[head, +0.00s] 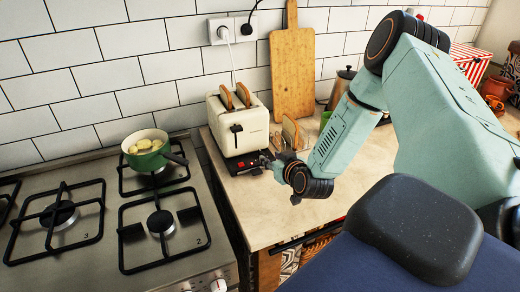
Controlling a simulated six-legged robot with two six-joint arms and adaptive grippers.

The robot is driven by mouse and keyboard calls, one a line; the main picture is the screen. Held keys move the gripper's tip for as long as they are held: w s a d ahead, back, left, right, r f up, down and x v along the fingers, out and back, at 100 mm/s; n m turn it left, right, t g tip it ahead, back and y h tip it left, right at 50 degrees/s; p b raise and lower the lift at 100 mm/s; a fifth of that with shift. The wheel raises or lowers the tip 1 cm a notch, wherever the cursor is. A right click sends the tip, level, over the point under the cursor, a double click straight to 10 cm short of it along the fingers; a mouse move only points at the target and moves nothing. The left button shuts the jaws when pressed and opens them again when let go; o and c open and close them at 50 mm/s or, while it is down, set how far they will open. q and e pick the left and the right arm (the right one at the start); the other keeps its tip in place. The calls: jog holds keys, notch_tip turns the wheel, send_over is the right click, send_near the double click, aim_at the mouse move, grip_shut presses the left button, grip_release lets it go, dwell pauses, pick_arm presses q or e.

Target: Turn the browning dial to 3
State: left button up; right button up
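The cream toaster (252,128) stands on the worktop against the tiled wall, with two slices of bread (242,96) sticking out of its slots. A dark lever shows on its front. The dark control panel (243,164) with red marks runs along its lower front. My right gripper (268,160) is at the right end of this panel, touching or very close to it. The browning dial cannot be made out and seems hidden by the gripper. The fingers are too small and dark to tell whether they are open or shut. My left gripper is out of view.
A gas hob (195,258) with a green pot (150,160) lies to the left. A toast rack with bread (290,132) stands right of the toaster. A wooden board (292,75) leans on the wall behind. The worktop (255,210) in front is clear.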

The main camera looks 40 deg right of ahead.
aim_at(262, 153)
jog(key=shift+w+a+f, duration=0.1)
jog(key=shift+w, duration=0.55)
jog(key=shift+w+f, duration=0.15)
jog(key=shift+w, duration=0.1)
jog(key=shift+w+d+f+b, duration=0.3)
jog(key=shift+w+d+b, duration=0.1)
jog(key=shift+w+d, duration=0.1)
jog(key=shift+w+d+f+b, duration=0.3)
jog(key=shift+w+d+b, duration=0.1)
jog(key=shift+w+d, duration=0.1)
jog(key=w, duration=0.1)
jog(key=w+f, duration=0.1)
jog(key=w, duration=0.1)
jog(key=shift+w+f, duration=0.15)
jog(key=shift+w+b, duration=0.15)
jog(key=shift+b, duration=0.15)
jog(key=shift+s+d+r, duration=0.2)
jog(key=shift+s+d, duration=0.1)
jog(key=shift+s, duration=0.15)
jog(key=shift+w+a+f, duration=0.2)
jog(key=shift+w, duration=0.2)
jog(key=c, duration=0.4)
jog(key=shift+c, duration=0.5)
jog(key=shift+s+d, duration=0.1)
jog(key=shift+s, duration=0.1)
grip_shut()
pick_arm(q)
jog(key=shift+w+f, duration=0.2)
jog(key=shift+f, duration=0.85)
